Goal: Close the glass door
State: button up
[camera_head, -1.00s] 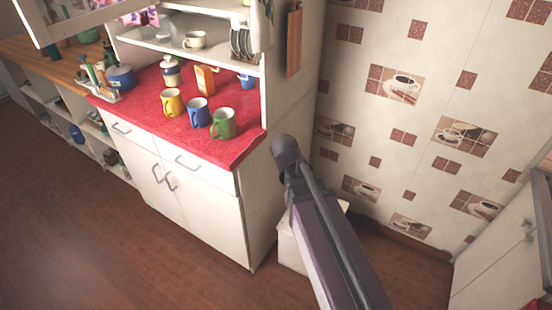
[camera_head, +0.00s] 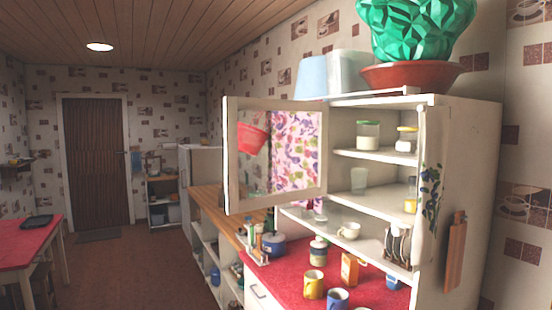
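The glass door (camera_head: 231,155) is a white-framed pane on the upper part of the white cupboard (camera_head: 462,120). It stands open, swung out to the left from the cupboard front. Through its glass I see a red pot and a flowered curtain. The cupboard's shelves show uncovered to the right of the door, with jars (camera_head: 368,135) and a glass (camera_head: 358,180) on them. My gripper is not in view, and no part of my arm shows now.
A red counter (camera_head: 284,283) below holds a yellow mug (camera_head: 313,284), a blue mug (camera_head: 337,299) and a blue pot (camera_head: 274,244). Open floor (camera_head: 130,275) lies left, beside a red table (camera_head: 30,240).

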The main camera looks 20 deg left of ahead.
aim_at(231, 105)
jog(key=z, duration=0.8)
jog(key=k, duration=0.15)
jog(key=u, duration=3.05)
jog(key=i, duration=2.6)
